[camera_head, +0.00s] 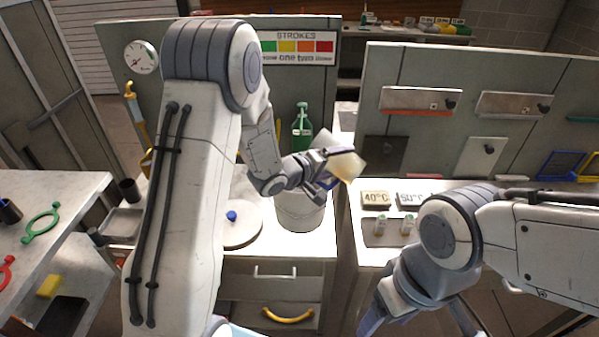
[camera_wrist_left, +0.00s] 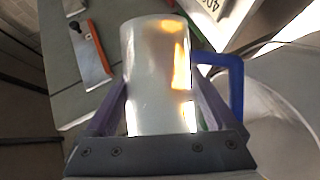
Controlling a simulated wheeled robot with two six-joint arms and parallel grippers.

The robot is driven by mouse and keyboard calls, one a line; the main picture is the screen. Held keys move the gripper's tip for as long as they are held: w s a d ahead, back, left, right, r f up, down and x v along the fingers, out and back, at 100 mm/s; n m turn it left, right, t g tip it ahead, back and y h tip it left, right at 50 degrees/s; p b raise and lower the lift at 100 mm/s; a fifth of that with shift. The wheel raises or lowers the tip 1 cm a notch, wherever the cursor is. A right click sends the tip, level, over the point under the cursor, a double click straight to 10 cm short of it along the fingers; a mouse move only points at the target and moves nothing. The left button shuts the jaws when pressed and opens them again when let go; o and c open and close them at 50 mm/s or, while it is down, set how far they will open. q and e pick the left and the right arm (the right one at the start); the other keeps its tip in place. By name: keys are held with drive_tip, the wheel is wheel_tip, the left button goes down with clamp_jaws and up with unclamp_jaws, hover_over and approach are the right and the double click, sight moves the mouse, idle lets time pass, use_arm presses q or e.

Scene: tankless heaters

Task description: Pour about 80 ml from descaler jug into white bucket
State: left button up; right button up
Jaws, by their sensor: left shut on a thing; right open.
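My left gripper (camera_head: 322,172) is shut on the descaler jug (camera_head: 347,165), a pale jug with a yellowish tint, and holds it above the white bucket (camera_head: 301,213). The jug looks tilted, with one end toward the right. In the left wrist view the jug (camera_wrist_left: 156,85) sits between the two fingers, and its blue handle (camera_wrist_left: 236,85) sticks out on the right. The bucket (camera_wrist_left: 272,115) shows at the right there. No stream of liquid can be made out, and the bucket's contents are hidden. My right gripper (camera_head: 418,315) is open and empty at the lower right.
Tags marked 40°C (camera_head: 376,199) and two small vials (camera_head: 380,225) are on the right counter. A panel with a STROKES sign (camera_head: 298,46) stands behind.

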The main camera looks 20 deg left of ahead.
use_arm(q)
drive_tip(key=shift+d+r+m+y, duration=0.15)
drive_tip(key=shift+r+m+y, duration=0.15)
drive_tip(key=shift+m, duration=0.3)
drive_tip(key=shift+m+y+b, duration=0.3)
drive_tip(key=shift+m+y, duration=0.4)
drive_tip(key=shift+a+m, duration=0.2)
drive_tip(key=shift+m, duration=0.1)
drive_tip(key=shift+w+a+y, duration=0.1)
drive_tip(key=shift+w+y, duration=0.05)
drive_tip(key=shift+y, duration=0.15)
drive_tip(key=shift+f+m+y+b, duration=0.3)
drive_tip(key=shift+f+m+b, duration=0.25)
drive_tip(key=shift+b, duration=0.7)
